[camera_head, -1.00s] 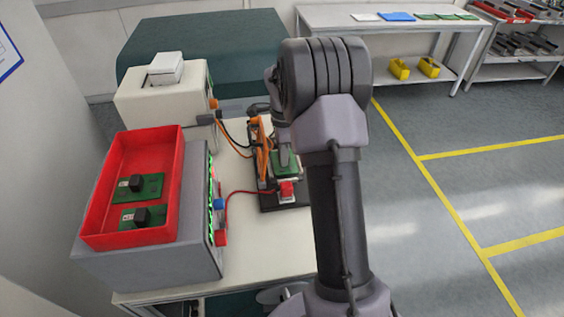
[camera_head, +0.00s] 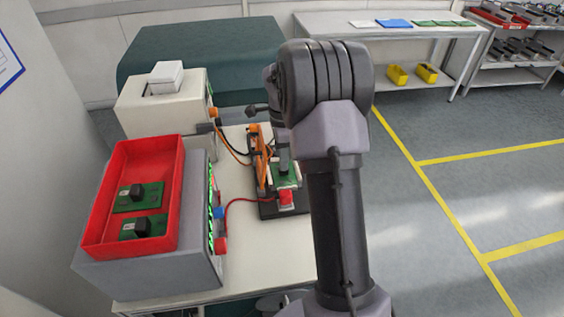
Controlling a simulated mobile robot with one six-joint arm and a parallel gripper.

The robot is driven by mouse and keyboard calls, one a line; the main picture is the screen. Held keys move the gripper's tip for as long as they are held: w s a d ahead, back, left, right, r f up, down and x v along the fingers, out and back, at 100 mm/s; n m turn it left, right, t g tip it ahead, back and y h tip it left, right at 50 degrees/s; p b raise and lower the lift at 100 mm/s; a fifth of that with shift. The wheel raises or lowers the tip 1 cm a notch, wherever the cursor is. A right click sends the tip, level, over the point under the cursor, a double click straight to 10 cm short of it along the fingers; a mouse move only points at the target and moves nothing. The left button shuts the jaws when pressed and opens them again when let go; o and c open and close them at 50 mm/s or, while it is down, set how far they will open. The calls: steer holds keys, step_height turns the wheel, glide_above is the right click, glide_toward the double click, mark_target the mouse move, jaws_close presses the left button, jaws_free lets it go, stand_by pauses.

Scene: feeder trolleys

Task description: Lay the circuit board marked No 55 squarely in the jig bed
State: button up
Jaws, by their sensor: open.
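A green circuit board (camera_head: 284,182) lies in the dark jig (camera_head: 268,209) on the bench, between pale side pieces. Its marking is too small to read, and I cannot tell whether it sits squarely or flat in the bed. My gripper (camera_head: 284,160) shows only as a dark grey part over the back of the board; the arm hides most of it. It is open. I cannot tell whether it touches the board. An orange lever part (camera_head: 260,152) stands at the jig's left, and a red button (camera_head: 286,197) is at its front.
Two more green boards with black blocks, a rear one (camera_head: 139,198) and a front one (camera_head: 143,227), lie in a red tray (camera_head: 172,190) on a grey box. Cables run beside the jig. A cream machine (camera_head: 137,112) stands behind. The bench front (camera_head: 258,262) is clear.

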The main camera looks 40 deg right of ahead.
steer(key=s+a+r+n+t+p, duration=0.1)
steer(key=a+r+n+p, duration=0.3)
steer(key=r, duration=0.9)
steer(key=s+a+r+n+t+b, duration=0.2)
steer(key=s+a+r+n, duration=0.4)
steer(key=a, duration=0.7)
steer(key=s+a+n+t+y, duration=0.1)
steer(key=s+a+n, duration=0.3)
steer(key=s, duration=0.4)
steer(key=s+a+n+t+y, duration=0.1)
steer(key=s+a+n, duration=0.4)
steer(key=s, duration=0.3)
steer(key=shift+s+a+r+t, duration=0.2)
steer(key=shift+s+a+t, duration=0.2)
steer(key=shift+a, duration=0.5)
steer(key=shift+f+b, duration=1.55)
